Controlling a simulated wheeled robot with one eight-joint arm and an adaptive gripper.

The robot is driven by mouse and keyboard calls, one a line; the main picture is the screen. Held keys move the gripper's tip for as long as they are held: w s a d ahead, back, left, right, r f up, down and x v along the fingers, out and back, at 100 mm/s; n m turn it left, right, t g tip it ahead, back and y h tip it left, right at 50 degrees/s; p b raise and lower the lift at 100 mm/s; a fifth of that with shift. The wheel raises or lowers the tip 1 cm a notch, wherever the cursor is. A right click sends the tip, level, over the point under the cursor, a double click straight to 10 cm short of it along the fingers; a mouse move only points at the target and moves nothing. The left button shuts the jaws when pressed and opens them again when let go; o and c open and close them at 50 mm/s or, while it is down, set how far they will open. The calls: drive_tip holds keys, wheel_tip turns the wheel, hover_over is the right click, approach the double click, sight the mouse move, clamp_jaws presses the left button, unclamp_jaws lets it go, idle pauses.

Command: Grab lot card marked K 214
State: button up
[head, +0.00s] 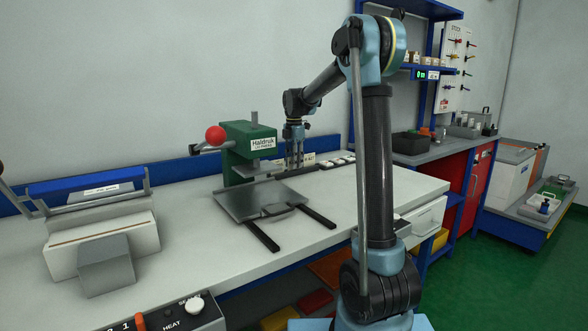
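My gripper (294,163) points down over the back of the white bench, just right of the green press. Its fingers are small in view, and I cannot tell whether they are open or shut. A pale upright card or block (309,159) stands right beside the fingers, partly behind them. Several small light pieces with dark edges (338,161) lie to its right along the back of the bench. No marking K 214 can be read on any of them, so I cannot tell which is the lot card.
The green Haldruk press (249,150) with a red-knobbed lever (215,135) and grey base plate stands left of my gripper. A heat sealer (95,220) is at the left. The white bench top (330,205) is clear in front of the small pieces.

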clamp_jaws()
